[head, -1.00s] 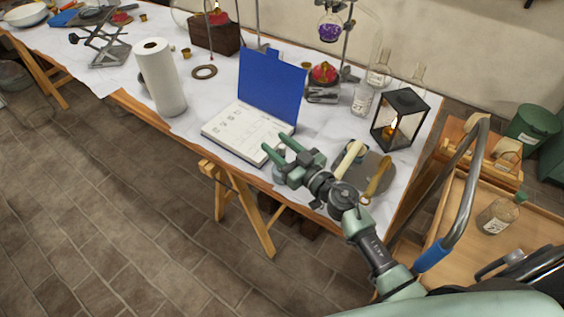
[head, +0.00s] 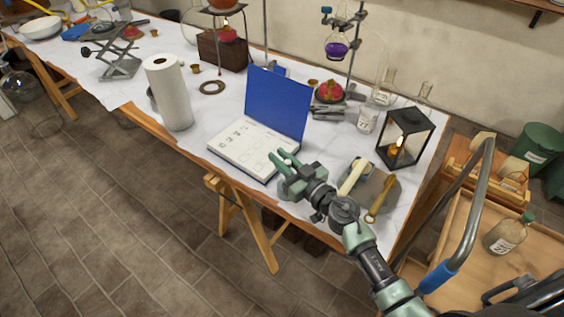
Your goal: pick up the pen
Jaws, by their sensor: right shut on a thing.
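My right gripper (head: 279,158) is at the front right edge of the open notebook (head: 238,146), over its white page. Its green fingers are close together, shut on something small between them. I take this to be the pen, but the fingers hide it and I cannot make out its shape. The notebook has a raised blue cover (head: 277,103) and drawings on the page. My left gripper is not in view.
A paper towel roll (head: 169,93) stands left of the notebook. A black lantern (head: 405,138) stands to the right. Glassware stands behind.

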